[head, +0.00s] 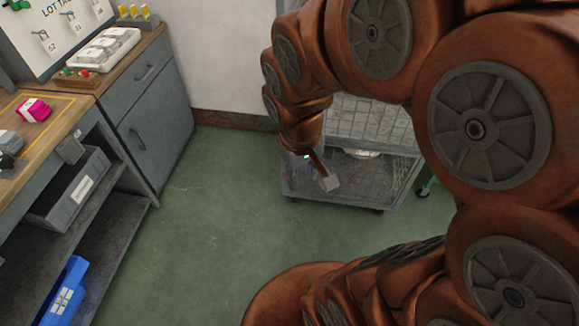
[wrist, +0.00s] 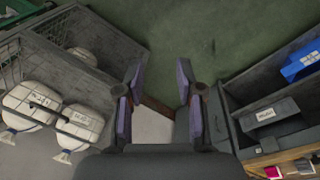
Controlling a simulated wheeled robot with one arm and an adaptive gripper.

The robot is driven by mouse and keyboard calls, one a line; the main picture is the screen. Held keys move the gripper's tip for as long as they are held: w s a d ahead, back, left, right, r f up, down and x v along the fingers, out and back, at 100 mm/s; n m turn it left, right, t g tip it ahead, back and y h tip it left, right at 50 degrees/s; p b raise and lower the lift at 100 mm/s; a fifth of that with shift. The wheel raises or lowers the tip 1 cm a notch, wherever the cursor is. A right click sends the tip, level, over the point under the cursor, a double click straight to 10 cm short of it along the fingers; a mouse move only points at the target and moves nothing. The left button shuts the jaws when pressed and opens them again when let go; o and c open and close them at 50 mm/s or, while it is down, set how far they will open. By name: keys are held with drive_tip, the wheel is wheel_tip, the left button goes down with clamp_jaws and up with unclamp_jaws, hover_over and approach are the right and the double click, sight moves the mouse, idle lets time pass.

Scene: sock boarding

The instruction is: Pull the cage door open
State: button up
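The wire-mesh cage (head: 372,122) stands on the floor at upper centre right in the head view, partly hidden behind my arm. In the wrist view its mesh side (wrist: 108,36) is at upper left, with white bundles (wrist: 30,104) in and beside it. I cannot tell which panel is the door or whether it is open. My gripper (head: 318,175) is in front of the cage's left part. In the wrist view its purple-padded fingers (wrist: 158,98) are apart. A brown bar (wrist: 157,106) and a pale block (wrist: 152,125) show between them; whether they touch is unclear.
A workbench with grey cabinet (head: 150,130) runs along the left. Its shelves hold a grey bin (head: 72,195) and a blue bin (head: 66,290). A pink item (head: 33,110) lies on the bench top. Green floor (head: 215,230) between bench and cage is clear.

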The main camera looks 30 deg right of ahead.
drive_tip(key=w+d+f+n+t+b, duration=0.1)
drive_tip(key=w+d+f+t+b, duration=0.2)
drive_tip(key=w+d+f+b, duration=0.5)
drive_tip(key=w+d+f+t+b, duration=0.3)
drive_tip(key=w+d+f+b, duration=0.15)
drive_tip(key=w+f, duration=0.7)
drive_tip(key=w+d+f+n+t+b, duration=0.1)
drive_tip(key=w+d+f+t+b, duration=0.2)
drive_tip(key=w+d+f+b, duration=0.6)
drive_tip(key=w+d+f+n+t+y+b, duration=0.15)
drive_tip(key=f+t+y+b, duration=0.35)
drive_tip(key=f, duration=0.6)
drive_tip(key=d+f+t+y+b, duration=0.1)
drive_tip(key=d+f+t+b, duration=0.15)
drive_tip(key=f+b, duration=0.65)
drive_tip(key=shift+a+f+b+x, duration=0.1)
drive_tip(key=shift+a+b+x, duration=0.05)
drive_tip(key=shift+x, duration=1.1)
drive_tip(key=shift+a+f+b+x, duration=0.1)
drive_tip(key=shift+a+b+x, duration=0.1)
drive_tip(key=shift+x, duration=1.1)
drive_tip(key=shift+a+f+b+x, duration=0.1)
drive_tip(key=shift+b+x, duration=0.05)
drive_tip(key=shift+x, duration=1.1)
drive_tip(key=shift+s, duration=0.1)
clamp_jaws()
